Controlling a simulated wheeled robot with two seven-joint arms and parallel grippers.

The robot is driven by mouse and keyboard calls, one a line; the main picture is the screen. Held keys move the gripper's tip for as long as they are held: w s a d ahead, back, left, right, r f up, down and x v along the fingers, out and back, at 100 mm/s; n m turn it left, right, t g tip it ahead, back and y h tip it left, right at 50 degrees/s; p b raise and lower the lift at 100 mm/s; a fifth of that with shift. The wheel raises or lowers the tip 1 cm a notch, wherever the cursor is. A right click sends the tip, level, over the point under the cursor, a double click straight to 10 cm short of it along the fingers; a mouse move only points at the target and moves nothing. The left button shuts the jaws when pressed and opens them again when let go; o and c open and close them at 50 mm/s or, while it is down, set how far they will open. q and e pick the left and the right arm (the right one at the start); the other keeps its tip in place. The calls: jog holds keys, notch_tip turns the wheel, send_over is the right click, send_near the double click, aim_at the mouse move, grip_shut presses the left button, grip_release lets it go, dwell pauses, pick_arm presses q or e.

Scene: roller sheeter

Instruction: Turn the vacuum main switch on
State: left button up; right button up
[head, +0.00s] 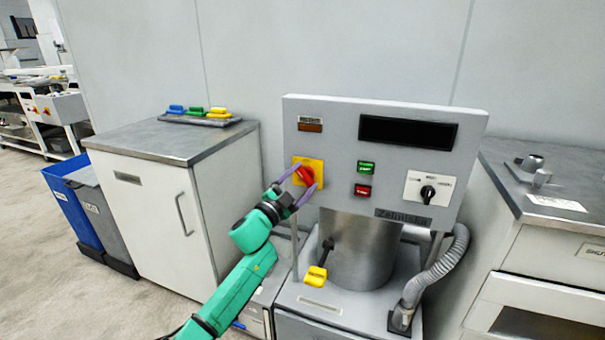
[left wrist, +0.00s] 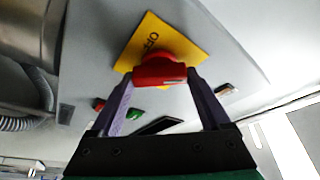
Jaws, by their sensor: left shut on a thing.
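The vacuum main switch is a red rotary knob (head: 305,175) on a yellow plate (head: 297,164), at the left of the grey control panel (head: 336,140). In the left wrist view the red knob (left wrist: 160,70) sits between the finger tips, in front of the yellow plate (left wrist: 190,42), which shows part of the word "OFF". My left gripper (head: 303,181) is shut on the knob, one purple finger on each side. The left wrist view also shows the left gripper (left wrist: 160,80) holding the knob. My right gripper is not in view.
The panel also carries a green button (head: 366,167), a red button (head: 362,190), a black selector (head: 428,194) and a dark display (head: 407,132). Below are a steel cylinder (head: 360,250), a yellow-handled lever (head: 316,277) and a grey hose (head: 440,268). A cabinet (head: 150,210) stands left.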

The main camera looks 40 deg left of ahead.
pick_arm(q)
jog(key=m+p, duration=0.1)
jog(key=m, duration=0.1)
jog(key=m+g+h+p, duration=0.1)
jog(key=m+p, duration=0.1)
jog(key=m, duration=0.1)
jog(key=shift+r+g, duration=0.15)
jog(key=shift+g, duration=0.15)
jog(key=m+g+p, duration=0.1)
jog(key=m+p, duration=0.1)
jog(key=m, duration=0.1)
jog(key=shift+h, duration=0.4)
jog(key=shift+f+m+p, duration=0.2)
jog(key=shift+m+p, duration=0.2)
jog(key=shift+g, duration=0.3)
jog(key=o, duration=1.2)
